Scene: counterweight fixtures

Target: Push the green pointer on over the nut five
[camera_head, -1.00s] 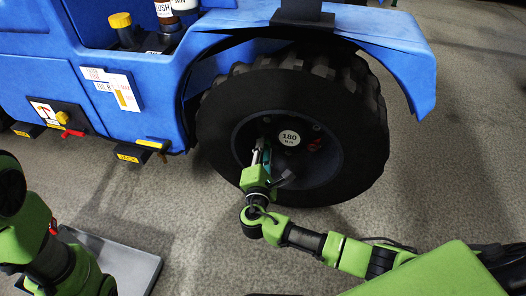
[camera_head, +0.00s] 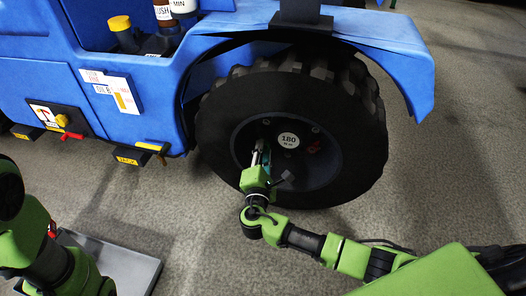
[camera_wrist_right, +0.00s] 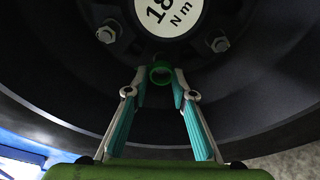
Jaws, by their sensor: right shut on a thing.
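The green pointer (camera_wrist_right: 160,73) shows in the right wrist view as a small green ring between my right fingertips. My right gripper (camera_wrist_right: 161,76) is shut on it, with a fingertip at each side, in front of the lower part of the hub. In the head view my right gripper (camera_head: 261,150) reaches the lower left of the wheel hub, and I cannot make out the pointer there. Two bare hex nuts (camera_wrist_right: 106,34) (camera_wrist_right: 220,44) flank the ring higher up. Nut five cannot be told apart; any nut behind the ring is hidden. My left gripper is not in view.
The black wheel (camera_head: 220,130) sits under the blue fender (camera_head: 385,45). A white "180 Nm" disc (camera_head: 289,139) marks the hub centre, with a red piece (camera_head: 314,147) to its right. A grey plate (camera_head: 135,268) lies on the floor by my left arm.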

